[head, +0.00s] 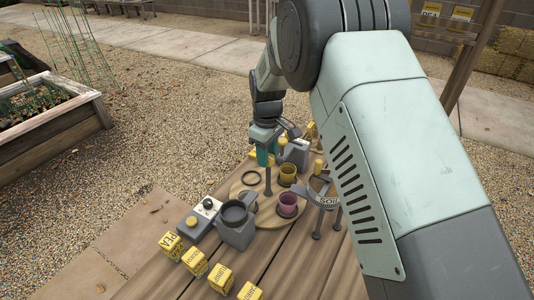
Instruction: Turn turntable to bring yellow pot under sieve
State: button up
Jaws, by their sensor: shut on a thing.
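The turntable (240,191) is a round wooden disc on the table. The yellow pot (288,173) stands upright at its back right. A pink pot (288,204) stands at its right front, close beside the sieve's stand. The sieve (324,199), marked "SOIL", is on dark legs at the right edge of the disc and is partly hidden by my arm. My gripper (265,157) points down over the back of the disc, shut on the top of a dark upright peg (268,182). The yellow pot is behind the sieve, not under it.
A dark ring (251,177) lies on the disc. A grey container (237,225) stands in front of it, with a switch box (207,208) to its left. Several yellow lettered blocks (194,261) line the front left. A grey block (297,151) stands behind the yellow pot.

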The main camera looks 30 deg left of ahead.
jog(key=m, duration=0.7)
jog(key=shift+w, duration=0.15)
jog(key=m, duration=0.7)
jog(key=shift+d, duration=0.15)
dwell(0.4)
jog(key=o, duration=1)
jog(key=shift+o, duration=0.2)
jog(key=shift+r, duration=0.1)
notch_tip(320, 180, up, 11)
